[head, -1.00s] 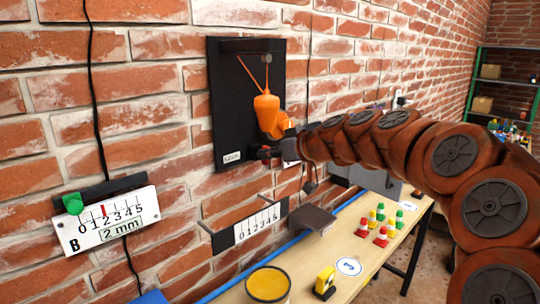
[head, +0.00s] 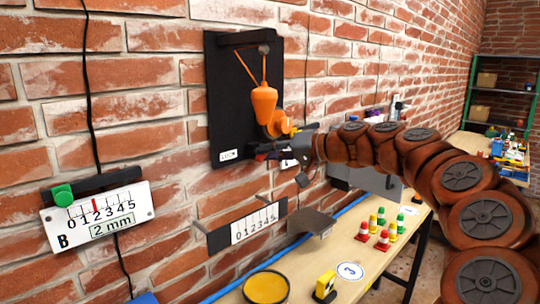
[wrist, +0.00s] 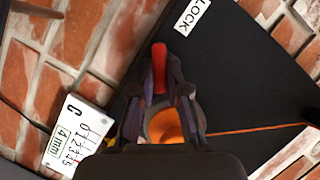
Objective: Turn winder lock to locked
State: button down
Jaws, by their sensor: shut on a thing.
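My gripper (head: 268,150) is at the board's lower right. In the wrist view, my gripper (wrist: 159,85) is shut on a red lever, the winder lock (wrist: 159,65), whose free end sticks out past the fingertips towards the LOCK side. An orange part (wrist: 165,128) shows behind the fingers. The lever's pivot is hidden by my gripper.
A scale marked B (head: 98,218) with a green knob hangs at left. Another scale (head: 250,225) is below the board. The bench (head: 375,258) holds small cones, a yellow tin (head: 266,287) and a yellow block (head: 325,284). Shelves stand at the far right.

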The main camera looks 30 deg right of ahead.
jog(key=shift+w+f+m+t+y, duration=0.1)
jog(key=shift+m+t+y, duration=0.25)
jog(key=shift+m, duration=0.65)
jog(key=shift+s+f+m+t+y, duration=0.15)
jog(key=shift+m+y, duration=0.3)
jog(key=shift+m, duration=0.55)
jog(key=shift+w+f+m+t+y, duration=0.15)
jog(key=shift+m+t+y, duration=0.2)
jog(key=shift+m, duration=0.65)
jog(key=c, duration=1.2)
grip_release()
jog(key=shift+r, duration=0.1)
jog(key=shift+o, duration=0.2)
jog(key=shift+d, duration=0.1)
jog(key=v, duration=1.2)
